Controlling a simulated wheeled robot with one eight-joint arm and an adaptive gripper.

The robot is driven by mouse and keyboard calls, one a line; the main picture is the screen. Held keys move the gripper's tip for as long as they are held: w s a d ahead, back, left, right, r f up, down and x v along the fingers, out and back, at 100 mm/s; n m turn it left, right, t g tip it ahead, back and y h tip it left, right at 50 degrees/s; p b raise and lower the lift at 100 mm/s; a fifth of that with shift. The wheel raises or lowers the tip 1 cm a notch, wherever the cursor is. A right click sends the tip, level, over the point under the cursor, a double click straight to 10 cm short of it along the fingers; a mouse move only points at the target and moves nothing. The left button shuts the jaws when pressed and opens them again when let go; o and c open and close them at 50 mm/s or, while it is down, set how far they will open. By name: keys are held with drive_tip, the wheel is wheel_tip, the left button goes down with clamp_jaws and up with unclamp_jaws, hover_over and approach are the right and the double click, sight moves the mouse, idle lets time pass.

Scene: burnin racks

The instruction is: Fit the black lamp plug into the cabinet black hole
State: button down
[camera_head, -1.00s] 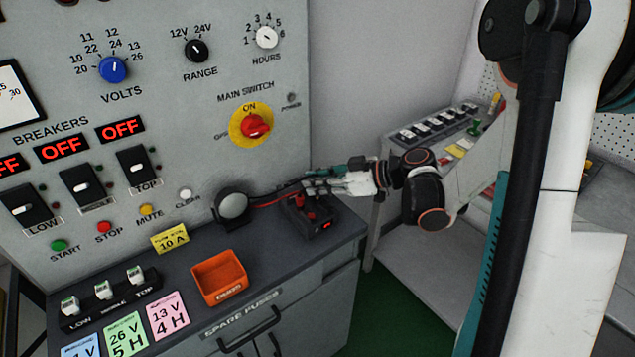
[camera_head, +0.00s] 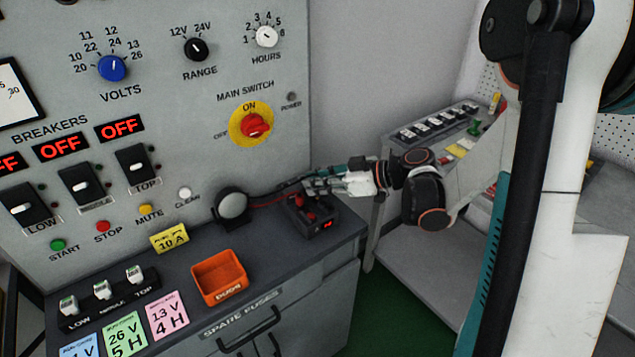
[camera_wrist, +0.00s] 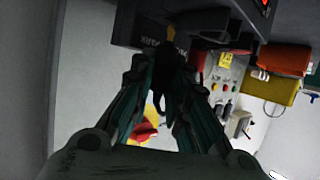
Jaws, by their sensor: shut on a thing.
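My gripper (camera_head: 312,186) is above the right end of the cabinet's counter, just over a dark box with red knobs (camera_head: 312,217). In the wrist view its fingers (camera_wrist: 166,62) are shut on a small black piece (camera_wrist: 164,78), which looks like the lamp plug; the fingers partly hide it. A thin dark red cable (camera_head: 270,201) runs from beside a round black-rimmed lamp (camera_head: 233,206) towards my gripper. The cabinet (camera_head: 215,120) has a grey panel front. I cannot clearly make out a black hole in it. The dark box (camera_wrist: 135,30) lies close beyond the fingertips.
An orange bin (camera_head: 219,277) and a yellow 10 A block (camera_head: 170,239) sit on the counter to the left. The red main switch (camera_head: 256,125) is on the panel above. A second bench (camera_head: 440,135) stands behind my arm at right.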

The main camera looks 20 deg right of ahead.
drive_tip(key=shift+f+b, duration=0.65)
drive_tip(key=shift+f, duration=0.5)
idle(1.1)
drive_tip(key=c, duration=1.5)
unclamp_jaws()
drive_tip(key=shift+o, duration=0.2)
drive_tip(key=o, duration=0.4)
drive_tip(key=shift+r+p, duration=1.95)
drive_tip(key=shift+r, duration=0.8)
